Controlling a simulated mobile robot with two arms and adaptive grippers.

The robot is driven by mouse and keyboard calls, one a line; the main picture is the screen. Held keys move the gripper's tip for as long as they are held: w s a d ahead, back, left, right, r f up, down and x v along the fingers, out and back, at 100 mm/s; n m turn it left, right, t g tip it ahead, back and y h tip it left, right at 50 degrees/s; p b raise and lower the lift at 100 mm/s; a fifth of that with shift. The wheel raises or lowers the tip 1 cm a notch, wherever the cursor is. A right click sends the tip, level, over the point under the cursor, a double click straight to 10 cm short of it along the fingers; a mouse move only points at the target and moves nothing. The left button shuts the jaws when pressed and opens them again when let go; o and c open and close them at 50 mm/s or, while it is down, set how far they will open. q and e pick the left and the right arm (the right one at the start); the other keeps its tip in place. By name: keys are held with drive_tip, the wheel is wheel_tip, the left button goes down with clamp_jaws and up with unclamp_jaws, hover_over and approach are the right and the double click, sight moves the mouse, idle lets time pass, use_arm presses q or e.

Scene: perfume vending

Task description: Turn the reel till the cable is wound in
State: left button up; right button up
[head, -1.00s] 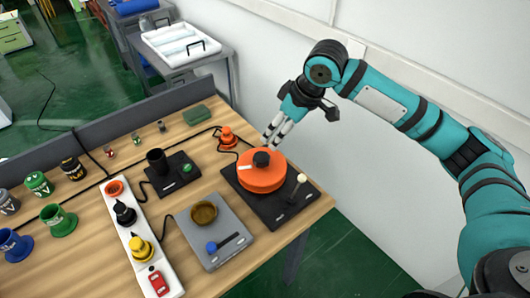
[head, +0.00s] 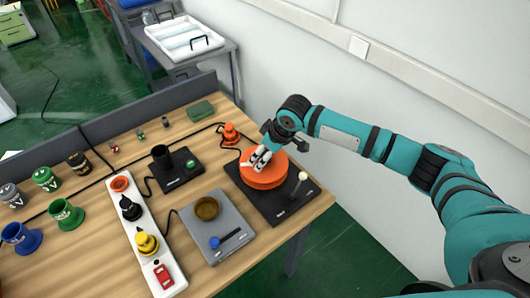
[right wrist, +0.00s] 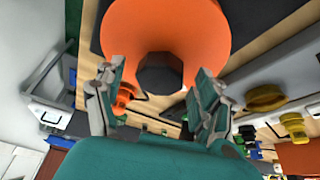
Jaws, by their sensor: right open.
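The orange reel (head: 264,179) sits on a black base plate (head: 277,213) at the table's right side. Its dark knob (right wrist: 160,73) shows in the right wrist view; in the head view my fingers hide it. My right gripper (head: 258,158) is over the reel's top, open. In the right wrist view its two fingers (right wrist: 160,80) stand apart on either side of the knob; I cannot tell whether they touch it. A black cable (head: 212,128) runs across the table near an orange plug (head: 230,134) behind the reel. My left gripper is out of view.
A lever with a cream knob (head: 303,176) stands on the plate, right of the reel. A grey device (head: 220,238) and a white power strip (head: 135,220) with plugs lie to the left. A white wall (head: 380,60) rises behind the arm.

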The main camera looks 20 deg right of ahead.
drive_tip(key=shift+c, duration=0.3)
clamp_jaws()
